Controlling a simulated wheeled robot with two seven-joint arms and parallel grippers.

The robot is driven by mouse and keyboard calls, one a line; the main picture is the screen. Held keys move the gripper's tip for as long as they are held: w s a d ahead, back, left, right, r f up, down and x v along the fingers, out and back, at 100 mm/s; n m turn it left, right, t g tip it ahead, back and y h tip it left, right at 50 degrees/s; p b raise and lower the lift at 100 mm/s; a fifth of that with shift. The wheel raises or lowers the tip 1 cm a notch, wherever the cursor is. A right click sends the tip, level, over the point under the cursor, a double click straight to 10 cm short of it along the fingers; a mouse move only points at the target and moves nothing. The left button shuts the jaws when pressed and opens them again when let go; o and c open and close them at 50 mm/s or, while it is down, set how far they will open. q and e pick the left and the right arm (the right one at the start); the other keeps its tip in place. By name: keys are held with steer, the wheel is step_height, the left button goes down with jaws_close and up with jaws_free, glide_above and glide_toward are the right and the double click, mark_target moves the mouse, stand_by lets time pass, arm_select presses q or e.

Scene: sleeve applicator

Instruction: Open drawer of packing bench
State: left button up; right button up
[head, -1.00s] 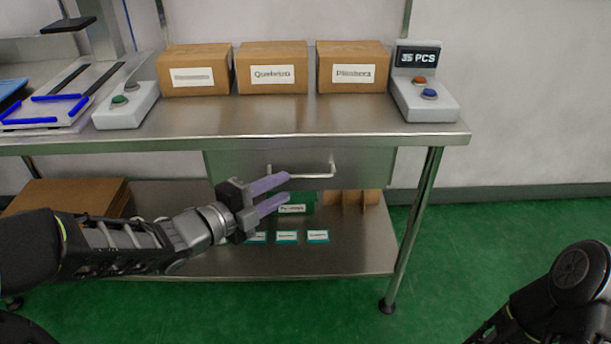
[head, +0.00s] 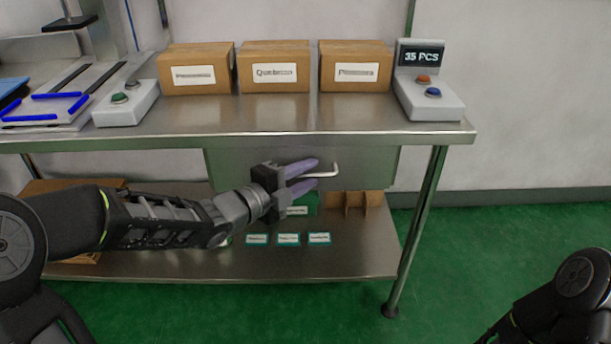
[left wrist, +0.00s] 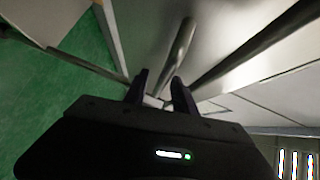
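The drawer (head: 377,168) is a grey metal front under the bench top and looks shut. Its pale bar handle (head: 334,168) shows only at its right end; the rest is hidden behind my left gripper (head: 316,174). That gripper is open, its two purple fingers apart and pointing right, one above the other, at the handle. In the left wrist view, the dark fingers (left wrist: 159,86) stand apart, and a metal bar (left wrist: 182,45) that looks like the handle runs towards the gap between them. I cannot tell whether they touch it. My right gripper is out of view.
The packing bench (head: 300,121) carries several cardboard boxes (head: 274,70) and a counter unit (head: 430,100) reading 35 PCS. A lower shelf (head: 340,258) holds labelled cards and a cardboard divider (head: 355,202). A bench leg (head: 420,220) stands right of the drawer. Green floor is clear at right.

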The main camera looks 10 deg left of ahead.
arm_select(q)
jaws_close()
stand_by(1.3)
